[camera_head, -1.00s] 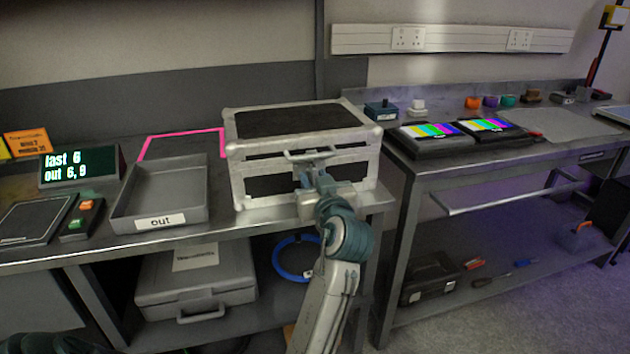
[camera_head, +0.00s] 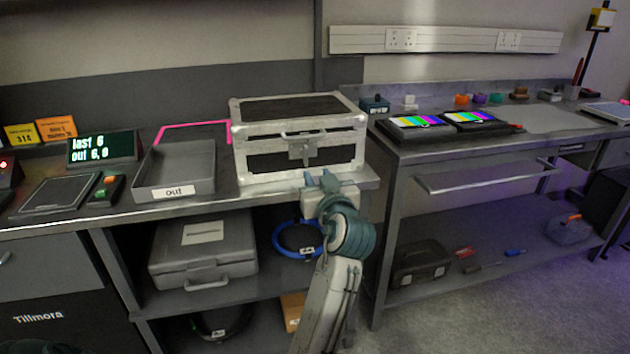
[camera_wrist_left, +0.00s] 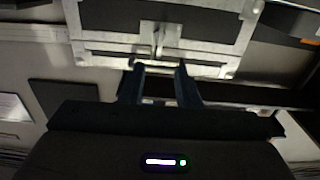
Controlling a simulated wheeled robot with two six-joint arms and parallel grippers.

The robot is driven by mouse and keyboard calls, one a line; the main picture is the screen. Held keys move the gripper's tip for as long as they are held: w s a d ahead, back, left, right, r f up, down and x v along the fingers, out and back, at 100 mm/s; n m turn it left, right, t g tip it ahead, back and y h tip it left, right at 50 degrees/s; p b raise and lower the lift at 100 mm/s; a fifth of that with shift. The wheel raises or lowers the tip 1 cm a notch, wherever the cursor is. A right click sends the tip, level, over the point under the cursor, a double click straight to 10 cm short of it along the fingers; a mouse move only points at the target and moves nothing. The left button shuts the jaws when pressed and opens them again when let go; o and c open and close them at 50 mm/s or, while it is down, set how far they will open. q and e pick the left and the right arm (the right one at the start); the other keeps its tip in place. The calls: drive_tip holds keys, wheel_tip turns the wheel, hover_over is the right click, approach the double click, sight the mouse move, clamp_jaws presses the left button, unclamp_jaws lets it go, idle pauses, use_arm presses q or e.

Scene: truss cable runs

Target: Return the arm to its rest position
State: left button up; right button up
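My left gripper (camera_head: 319,181) is in front of the silver-edged case (camera_head: 252,158), just below and short of its front latch (camera_head: 303,152). In the left wrist view its two fingers (camera_wrist_left: 159,82) stand apart with nothing between them. The case is shut and sits on the left bench, and its front fills the top of the wrist view (camera_wrist_left: 205,52). The latch shows there above the fingers (camera_wrist_left: 158,40). My right gripper is in neither view.
A grey "out" tray (camera_head: 180,168) stands left of the case, with a small display (camera_head: 103,149) beyond. The bench edge and lower shelf, with a grey case (camera_head: 203,255) and blue cable ring (camera_head: 298,240), lie near my arm. The right bench holds two colour-bar screens (camera_head: 415,124).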

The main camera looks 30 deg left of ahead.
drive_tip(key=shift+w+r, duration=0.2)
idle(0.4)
